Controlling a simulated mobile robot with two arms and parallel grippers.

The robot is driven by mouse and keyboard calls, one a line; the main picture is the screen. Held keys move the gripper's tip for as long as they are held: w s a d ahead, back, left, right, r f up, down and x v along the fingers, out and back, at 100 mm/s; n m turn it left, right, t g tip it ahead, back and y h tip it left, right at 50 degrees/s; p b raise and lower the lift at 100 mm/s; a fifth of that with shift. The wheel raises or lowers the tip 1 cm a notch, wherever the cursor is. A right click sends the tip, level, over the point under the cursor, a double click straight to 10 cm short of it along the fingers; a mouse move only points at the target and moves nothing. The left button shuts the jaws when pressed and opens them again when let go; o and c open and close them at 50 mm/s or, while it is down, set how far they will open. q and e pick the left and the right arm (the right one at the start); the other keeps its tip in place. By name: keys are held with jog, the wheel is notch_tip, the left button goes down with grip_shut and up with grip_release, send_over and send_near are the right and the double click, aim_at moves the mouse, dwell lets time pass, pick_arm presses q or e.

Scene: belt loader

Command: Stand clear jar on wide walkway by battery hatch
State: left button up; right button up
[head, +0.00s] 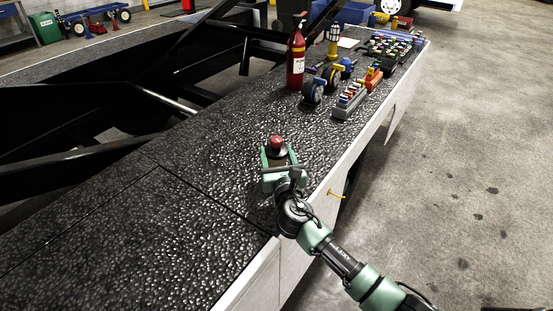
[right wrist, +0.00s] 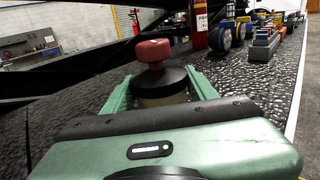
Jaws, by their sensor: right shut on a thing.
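My right gripper (head: 280,161) is shut on a jar (head: 277,149) with a red knob, a black lid and a pale see-through body. In the right wrist view the jar (right wrist: 158,80) looks upright between the green fingers. Its base is hidden, so I cannot tell if it touches the walkway. The wide walkway (head: 205,150) is a black, pebbled surface under and around the gripper. Seams in it outline a panel (head: 95,235) at the lower left; I cannot tell if this is the battery hatch. My left gripper is not in view.
A red fire extinguisher (head: 296,58) stands farther back on the walkway. Beside it are dark wheels (head: 313,91), a grey rack (head: 349,101) of coloured pieces and more small parts. Walkway around the gripper is clear.

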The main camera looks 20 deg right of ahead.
jog(key=shift+f, duration=0.3)
jog(key=shift+f, duration=0.1)
jog(key=o, duration=1.7)
jog(key=shift+c, duration=0.2)
jog(key=shift+s, duration=0.1)
jog(key=s, duration=0.4)
jog(key=s+a, duration=0.1)
jog(key=s, duration=0.6)
jog(key=shift+s+a, duration=0.25)
jog(key=shift+s, duration=0.15)
